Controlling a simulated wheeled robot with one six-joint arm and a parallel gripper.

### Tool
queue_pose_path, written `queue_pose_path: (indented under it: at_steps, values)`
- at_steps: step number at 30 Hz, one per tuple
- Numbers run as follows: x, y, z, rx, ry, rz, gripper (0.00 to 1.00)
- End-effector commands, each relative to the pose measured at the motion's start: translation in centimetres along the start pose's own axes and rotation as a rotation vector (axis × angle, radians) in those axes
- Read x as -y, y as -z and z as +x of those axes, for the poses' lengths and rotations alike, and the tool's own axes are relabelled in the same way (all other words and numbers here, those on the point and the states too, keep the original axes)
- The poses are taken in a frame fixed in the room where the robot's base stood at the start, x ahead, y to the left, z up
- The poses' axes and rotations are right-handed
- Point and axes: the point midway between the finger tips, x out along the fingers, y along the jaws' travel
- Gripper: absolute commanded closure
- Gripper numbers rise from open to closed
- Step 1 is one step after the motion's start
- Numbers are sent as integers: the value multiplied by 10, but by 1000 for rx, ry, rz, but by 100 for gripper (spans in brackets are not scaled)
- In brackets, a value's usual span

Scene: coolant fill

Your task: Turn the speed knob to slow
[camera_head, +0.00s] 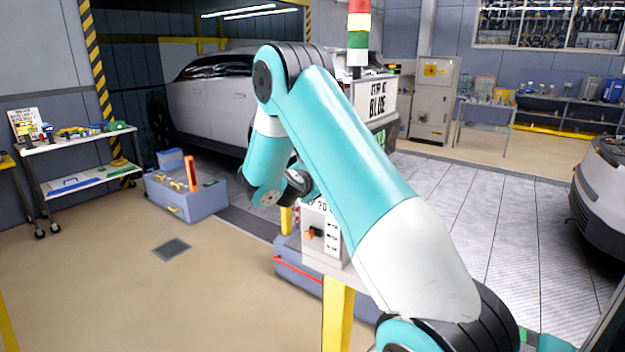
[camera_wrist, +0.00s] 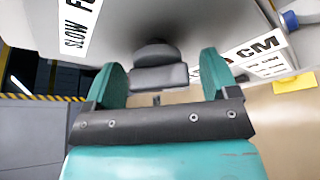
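The speed knob (camera_wrist: 158,72), dark grey with a flat-faced grip, is on a pale panel in the wrist view. A label (camera_wrist: 78,25) reading "SLOW" and the start of another word is at the upper left of the knob. My gripper (camera_wrist: 162,62) is open, one teal finger on each side of the knob, with a visible gap on both sides. I cannot tell how far the fingertips reach along the knob. In the head view my arm hides the knob and most of the panel. A white control box (camera_head: 322,238) shows below my wrist.

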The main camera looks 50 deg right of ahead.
Motion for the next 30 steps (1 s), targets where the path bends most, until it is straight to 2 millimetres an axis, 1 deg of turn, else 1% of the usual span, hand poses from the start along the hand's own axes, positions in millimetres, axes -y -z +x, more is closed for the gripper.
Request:
queue_pose_path:
  at_steps: [8,11,13,17,24,27,30]
  values:
    - [0,0,0,1,-1,2,19]
    - [0,1,-6,0,-2,1,19]
    - [0,2,-15,0,-4,1,19]
    - [1,3,-42,-2,-5,1,19]
    - [2,4,-105,-4,-6,2,19]
    - [1,3,-129,-4,-6,2,19]
    - [1,2,-148,-3,-5,2,19]
